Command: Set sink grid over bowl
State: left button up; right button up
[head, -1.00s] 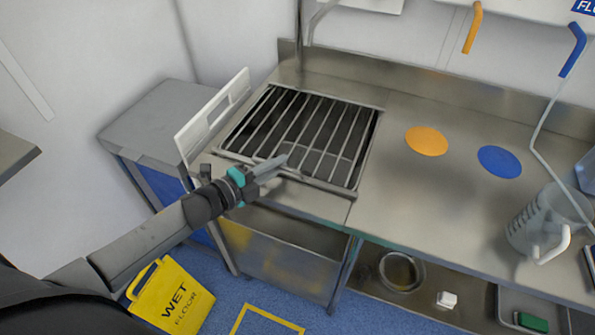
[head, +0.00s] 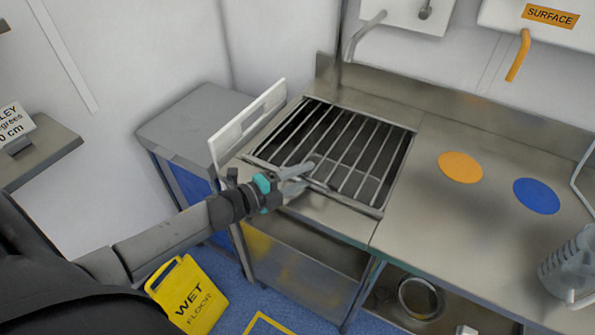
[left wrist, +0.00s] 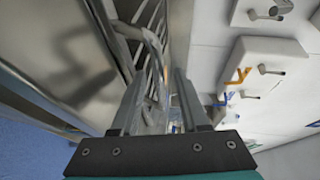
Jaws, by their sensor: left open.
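The sink grid (head: 335,150), a rack of grey metal bars, lies over the dark sink bowl (head: 393,155) in the steel counter. It looks about level with the counter top. In the head view my left gripper (head: 309,175) is at the grid's front edge, left of its middle. Its fingers are apart. In the left wrist view the open fingers (left wrist: 158,85) point along the bars, and a bent metal bar of the grid (left wrist: 145,40) shows close to the fingertips. I cannot tell whether they touch. My right gripper is not in view.
A white upright panel (head: 247,125) stands at the sink's left edge. Orange (head: 460,167) and blue (head: 536,196) discs lie on the counter, with a clear jug (head: 570,265) at right. A yellow wet-floor sign (head: 188,297) stands below.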

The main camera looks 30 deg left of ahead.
pick_arm(q)
jog(key=shift+s, duration=0.15)
jog(key=p+v, duration=0.1)
jog(key=v, duration=1.4)
jog(key=shift+p, duration=0.4)
jog(key=shift+r, duration=0.1)
jog(key=s+a+f+n+g+y, duration=0.15)
jog(key=f+n, duration=0.25)
jog(key=f, duration=0.4)
jog(key=s+a+f+n+g+y, duration=0.1)
jog(key=s+f+n+y, duration=0.25)
jog(key=f, duration=0.35)
jog(key=s+a+f+n+g+y, duration=0.15)
jog(key=f+n, duration=0.25)
jog(key=f, duration=0.4)
jog(key=s+d+f+n+g, duration=0.4)
jog(key=s+d+f, duration=0.3)
jog(key=s+f, duration=0.2)
jog(key=s+d+f+n+g+b, duration=0.1)
jog(key=s+d+f+n+g, duration=0.2)
jog(key=s+d+f+g, duration=0.2)
jog(key=s+d+f, duration=0.3)
jog(key=s+f, duration=0.1)
jog(key=s, duration=0.3)
jog(key=shift+s+n+g+b, duration=0.2)
jog(key=shift+n+g+b, duration=0.1)
jog(key=shift+n+g, duration=0.1)
